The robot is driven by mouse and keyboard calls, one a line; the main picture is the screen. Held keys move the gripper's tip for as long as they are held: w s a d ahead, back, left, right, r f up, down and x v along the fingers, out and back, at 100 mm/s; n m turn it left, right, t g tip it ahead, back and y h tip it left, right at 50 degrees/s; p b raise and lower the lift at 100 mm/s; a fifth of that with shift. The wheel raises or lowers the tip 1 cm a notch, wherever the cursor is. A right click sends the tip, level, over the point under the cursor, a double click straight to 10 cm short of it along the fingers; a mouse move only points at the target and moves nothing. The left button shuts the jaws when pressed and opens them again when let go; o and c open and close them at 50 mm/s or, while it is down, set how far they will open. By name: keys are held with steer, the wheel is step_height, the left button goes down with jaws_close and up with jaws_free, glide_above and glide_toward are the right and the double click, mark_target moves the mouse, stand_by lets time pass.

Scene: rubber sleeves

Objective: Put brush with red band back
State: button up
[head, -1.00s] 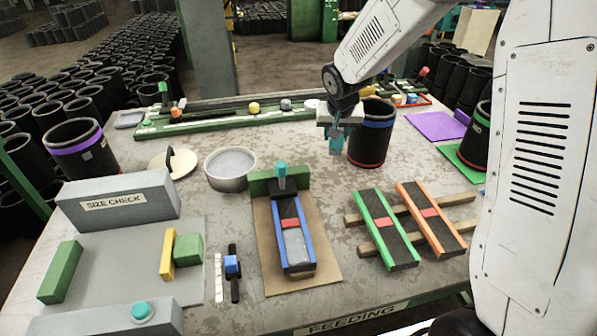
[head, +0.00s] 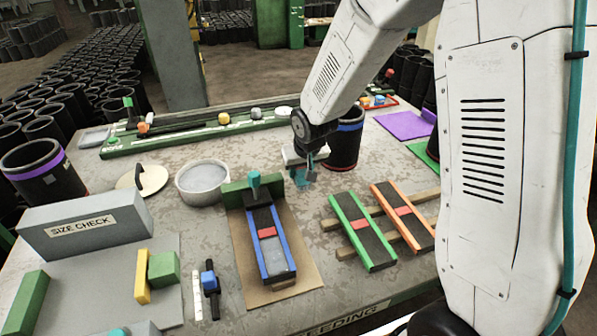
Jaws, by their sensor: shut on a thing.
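My gripper (head: 305,179) hangs above the middle of the table, fingers down, in front and slightly left of a black sleeve with a blue band (head: 345,140). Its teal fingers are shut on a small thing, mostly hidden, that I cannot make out. I cannot confirm from this view that it is the brush with the red band. No other brush with a red band can be told apart on the table. A blue-sided holder with a red crosspiece (head: 267,232) lies left of and nearer than the gripper.
Green (head: 362,231) and orange (head: 404,211) rails lie on wooden bars at right. A round pale pot (head: 203,183) stands left of my gripper. The size check box (head: 85,228) is at front left. A long green rack (head: 190,132) runs along the back.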

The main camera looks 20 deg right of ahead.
mark_target(298, 170)
steer(key=w, duration=0.3)
steer(key=shift+w+d+f, duration=0.15)
steer(key=shift+w+d, duration=0.15)
steer(key=shift+w, duration=0.1)
steer(key=shift+w+f, duration=0.15)
steer(key=shift+f, duration=1.6)
steer(key=shift+f, duration=0.1)
steer(key=o, duration=1)
steer(key=shift+f, duration=0.1)
steer(key=shift+c, duration=0.2)
steer(key=v, duration=1.2)
steer(key=shift+r, duration=0.3)
